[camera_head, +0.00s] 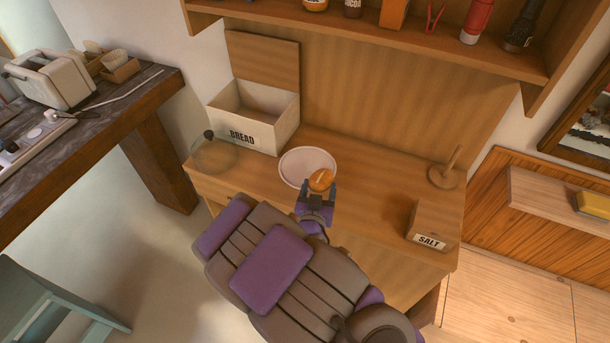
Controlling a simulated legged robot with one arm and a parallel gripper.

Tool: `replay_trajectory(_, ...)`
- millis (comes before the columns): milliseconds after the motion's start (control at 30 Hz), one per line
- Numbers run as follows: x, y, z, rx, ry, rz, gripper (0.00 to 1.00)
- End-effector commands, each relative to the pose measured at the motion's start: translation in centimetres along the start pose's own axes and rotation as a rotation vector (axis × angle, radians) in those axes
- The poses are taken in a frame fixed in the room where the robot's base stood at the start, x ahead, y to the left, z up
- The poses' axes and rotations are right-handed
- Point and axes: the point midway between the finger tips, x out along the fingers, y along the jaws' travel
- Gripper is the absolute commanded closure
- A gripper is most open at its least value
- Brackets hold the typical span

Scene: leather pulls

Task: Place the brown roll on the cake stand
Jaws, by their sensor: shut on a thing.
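The brown roll (321,179) is a small round orange-brown bun with a pale mark on top. It is held at the tip of my gripper (319,187), which is shut on it. A pale round dish (301,162), apparently the cake stand, is on the wooden counter just behind the roll. The roll overlaps its front right edge in the picture. I cannot tell the height of the roll above it or whether they touch. My gripper hides part of the counter in front of the dish.
An open white bread box (254,131) stands behind left. A clear glass dome (214,156) with a dark knob is at the counter's left end. A salt box (434,225) and a wooden holder (445,176) are right. A loaded shelf (400,34) overhangs the back.

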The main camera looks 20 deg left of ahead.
Motion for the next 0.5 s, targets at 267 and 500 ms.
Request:
replay_trajectory(267, 0.8, -0.5, 0.2, 0.007, 0.004, -0.004, 0.61)
replay_trajectory(500, 2.4, -1.4, -0.3, 0.005, 0.009, -0.010, 0.61)
